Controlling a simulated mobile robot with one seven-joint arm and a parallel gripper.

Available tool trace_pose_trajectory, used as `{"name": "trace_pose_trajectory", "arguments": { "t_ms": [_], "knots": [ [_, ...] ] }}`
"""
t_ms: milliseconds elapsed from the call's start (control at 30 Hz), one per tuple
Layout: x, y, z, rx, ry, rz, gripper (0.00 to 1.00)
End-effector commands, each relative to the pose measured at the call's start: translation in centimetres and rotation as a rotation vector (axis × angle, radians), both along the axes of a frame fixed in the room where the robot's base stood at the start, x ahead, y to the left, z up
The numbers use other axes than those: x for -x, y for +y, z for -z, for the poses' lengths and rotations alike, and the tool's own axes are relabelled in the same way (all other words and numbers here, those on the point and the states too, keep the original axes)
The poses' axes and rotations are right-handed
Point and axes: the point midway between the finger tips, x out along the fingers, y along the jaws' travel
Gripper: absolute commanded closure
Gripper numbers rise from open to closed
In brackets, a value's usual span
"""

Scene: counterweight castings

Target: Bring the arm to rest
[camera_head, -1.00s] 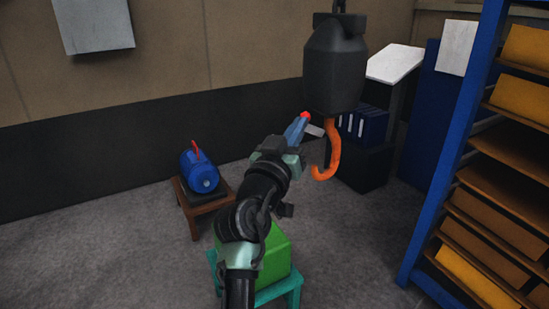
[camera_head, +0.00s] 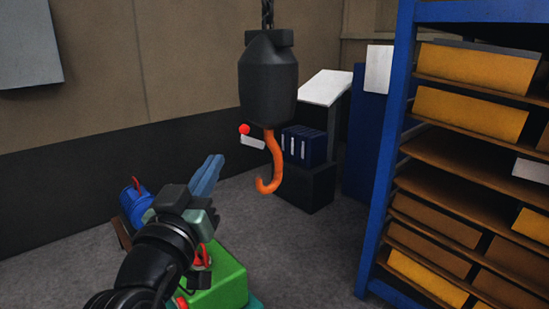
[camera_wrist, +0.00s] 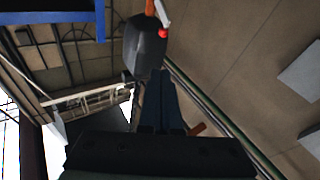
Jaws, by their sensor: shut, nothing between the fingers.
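My gripper (camera_head: 214,163) is shut and empty, its blue fingers together and pointing up and to the right in the head view. In the wrist view its fingers (camera_wrist: 160,88) also lie side by side. The orange hook (camera_head: 272,165) hangs under a dark hoist block (camera_head: 268,80) on a chain, to the right of my fingers and apart from them in the picture. A white lever (camera_head: 253,142) with a red ball end (camera_head: 244,129) juts left from the hook. My arm partly hides a green casting (camera_head: 222,283) with a red part on top.
A blue casting (camera_head: 134,200) stands at the left, partly behind my arm. A blue-framed shelf rack (camera_head: 385,170) with yellow and brown bins fills the right. A dark cabinet (camera_head: 306,187) with blue binders stands behind the hook. The floor between cabinet and green casting is clear.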

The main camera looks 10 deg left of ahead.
Motion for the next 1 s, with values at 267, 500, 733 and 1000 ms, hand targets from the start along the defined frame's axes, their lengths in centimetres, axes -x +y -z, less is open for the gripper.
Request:
{"name": "trace_pose_trajectory", "arguments": {
  "t_ms": [267,500,733,1000],
  "knots": [
    [2.6,-8.6,-8.3,-0.112,-0.174,-0.004,1.00],
    [11.0,-16.7,-17.5,-0.153,-0.457,-0.033,1.00],
    [15.7,-18.7,-20.6,-0.136,-0.583,-0.053,1.00],
    [15.9,-18.7,-20.7,-0.135,-0.588,-0.054,1.00]
  ]
}}
